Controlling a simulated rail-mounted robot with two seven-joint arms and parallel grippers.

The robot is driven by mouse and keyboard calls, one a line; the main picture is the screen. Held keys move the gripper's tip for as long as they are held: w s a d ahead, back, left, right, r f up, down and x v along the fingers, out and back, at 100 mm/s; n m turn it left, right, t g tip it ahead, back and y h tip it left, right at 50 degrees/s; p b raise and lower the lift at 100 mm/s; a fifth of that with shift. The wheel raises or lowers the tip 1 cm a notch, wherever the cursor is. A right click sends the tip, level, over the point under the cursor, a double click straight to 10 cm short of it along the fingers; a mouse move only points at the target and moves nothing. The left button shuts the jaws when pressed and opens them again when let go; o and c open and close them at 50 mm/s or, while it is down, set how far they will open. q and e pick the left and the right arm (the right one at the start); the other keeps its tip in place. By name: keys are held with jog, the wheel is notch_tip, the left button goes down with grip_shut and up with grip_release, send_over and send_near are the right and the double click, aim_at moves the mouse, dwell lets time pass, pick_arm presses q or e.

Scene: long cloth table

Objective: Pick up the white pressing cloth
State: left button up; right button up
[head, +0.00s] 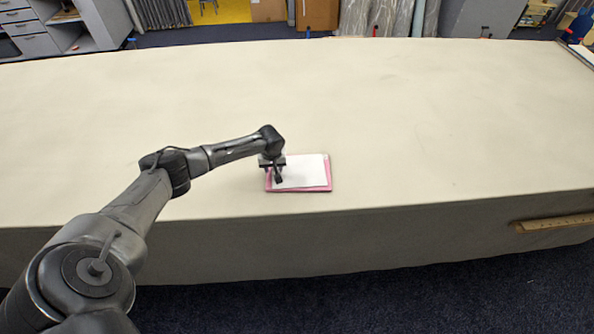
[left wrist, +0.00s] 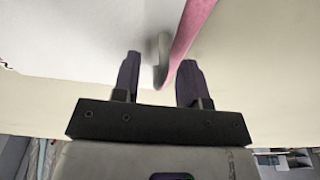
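The white pressing cloth (head: 305,171) lies flat on a pink pad (head: 310,191) near the front edge of the table. My left gripper (head: 277,178) points down at the left edge of the cloth and pad. In the left wrist view, my left gripper (left wrist: 160,62) has its two fingers apart. The cloth (left wrist: 75,35) fills the left of that view, and a pale curled edge comes down between the fingers beside the pink pad's edge (left wrist: 192,28). I cannot tell whether a finger touches the cloth. My right gripper is not in view.
The long cream-covered table (head: 430,110) is clear around the pad. A wooden ruler-like strip (head: 552,223) is on the table's front side at the right. Cabinets (head: 45,30) and rolls of grey material (head: 375,18) stand beyond the far edge.

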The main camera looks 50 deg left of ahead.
pick_arm(q)
jog(key=shift+f, duration=0.1)
grip_shut()
dwell(0.3)
